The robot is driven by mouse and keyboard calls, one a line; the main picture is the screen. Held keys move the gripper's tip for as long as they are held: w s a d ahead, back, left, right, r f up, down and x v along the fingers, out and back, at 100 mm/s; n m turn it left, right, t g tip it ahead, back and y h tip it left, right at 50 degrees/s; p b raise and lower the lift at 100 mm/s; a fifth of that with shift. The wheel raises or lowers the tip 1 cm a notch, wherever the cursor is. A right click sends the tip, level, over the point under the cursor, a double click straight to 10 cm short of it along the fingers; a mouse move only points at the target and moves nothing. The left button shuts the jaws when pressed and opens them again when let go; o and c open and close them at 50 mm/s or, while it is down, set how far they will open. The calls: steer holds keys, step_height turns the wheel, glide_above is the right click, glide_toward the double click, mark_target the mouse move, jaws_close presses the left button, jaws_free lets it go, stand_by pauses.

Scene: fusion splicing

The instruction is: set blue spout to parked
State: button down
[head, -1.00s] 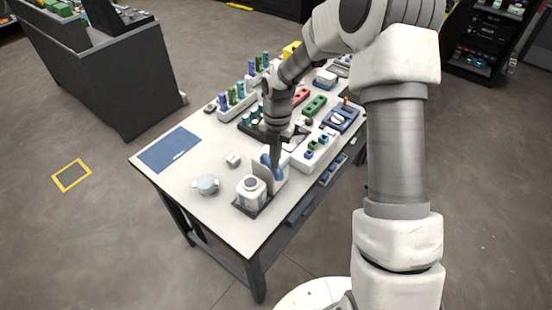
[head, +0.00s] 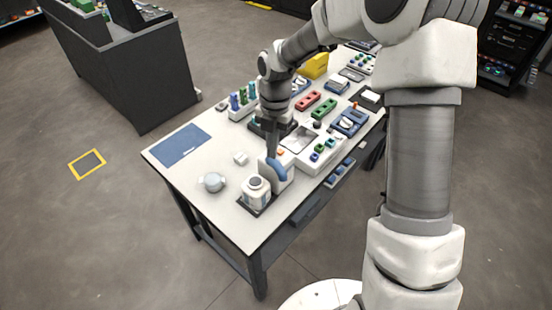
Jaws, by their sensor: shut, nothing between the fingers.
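The blue spout (head: 277,169) sits on a white dispenser-like block (head: 280,181) near the front edge of the table. My gripper (head: 271,154) points down, fingers shut with nothing between them, just above and behind the spout. The fingertips are close to the spout; I cannot tell whether they touch it. The spout shows as a small curved blue shape at the front right of the fingers.
A white bottle (head: 255,190) on a dark tray stands just in front of the spout. Blue and green racks and trays crowd the back.

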step_height(320, 180, up, 5)
glide_above(281, 169)
steer(key=s+a, duration=0.1)
steer(key=a, duration=0.1)
steer(key=shift+m, duration=0.9)
steer(key=shift+w+d+f+p, duration=0.15)
steer(key=shift+f, duration=1.9)
steer(key=shift+w+d+f+p, duration=0.1)
steer(key=shift+f, duration=2)
steer(key=shift+w+d+f+p, duration=0.15)
steer(key=shift+f, duration=1.9)
steer(key=shift+w+d+n+b, duration=0.25)
steer(key=shift+d+n+b, duration=0.25)
steer(key=shift+n, duration=0.7)
steer(key=shift+w+d, duration=0.15)
steer(key=shift+d, duration=0.2)
steer(key=shift+a, duration=0.2)
